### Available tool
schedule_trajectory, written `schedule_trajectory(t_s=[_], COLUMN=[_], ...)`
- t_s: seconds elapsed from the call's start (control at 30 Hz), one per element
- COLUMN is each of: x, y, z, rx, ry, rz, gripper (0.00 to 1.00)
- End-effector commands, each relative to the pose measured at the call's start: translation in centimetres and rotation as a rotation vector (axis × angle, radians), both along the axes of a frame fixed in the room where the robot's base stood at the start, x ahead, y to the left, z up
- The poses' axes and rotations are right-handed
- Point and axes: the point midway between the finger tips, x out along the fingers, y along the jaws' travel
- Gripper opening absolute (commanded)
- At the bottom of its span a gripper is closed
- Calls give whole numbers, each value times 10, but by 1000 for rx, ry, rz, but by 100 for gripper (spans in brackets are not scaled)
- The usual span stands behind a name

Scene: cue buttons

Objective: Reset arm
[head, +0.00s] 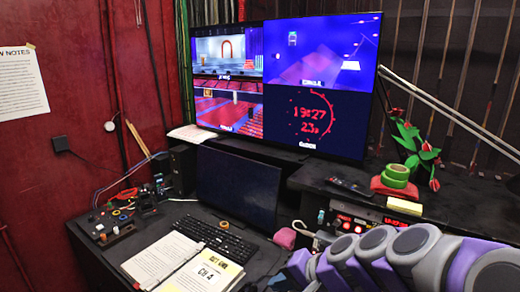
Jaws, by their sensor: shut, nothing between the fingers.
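My arm, purple and grey with rounded segments, reaches in from the lower right corner in the head view. Its far end, my gripper (292,270), is low over the front of the dark desk, right of the open papers. It is shut and empty; its fingertips are hard to make out. A small panel with red lit buttons (352,222) sits just behind the arm. A control box with coloured knobs and cables (112,222) is at the desk's left end, well away from my gripper.
A black keyboard (215,238) lies before a dark monitor (238,188). A binder of papers (165,258) is at the front. A large four-part screen (325,82) stands behind. Green tape (396,174), a plant (412,145) and yellow notes (405,206) are at right.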

Motion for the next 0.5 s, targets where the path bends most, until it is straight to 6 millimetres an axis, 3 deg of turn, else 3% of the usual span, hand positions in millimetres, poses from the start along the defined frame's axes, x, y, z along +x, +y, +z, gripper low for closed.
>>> schedule_trajectory(t_s=[0.03, 0.17, 0.3, 0.5], x=[-30, -108, -186, -260], y=[8, 6, -23, -74], z=[-4, -25, -46, -58], rx=[-69, -259, -463, -673], ry=[12, 89, 203, 350], rz=[84, 278, 431, 527], gripper=[0, 0, 0, 0])
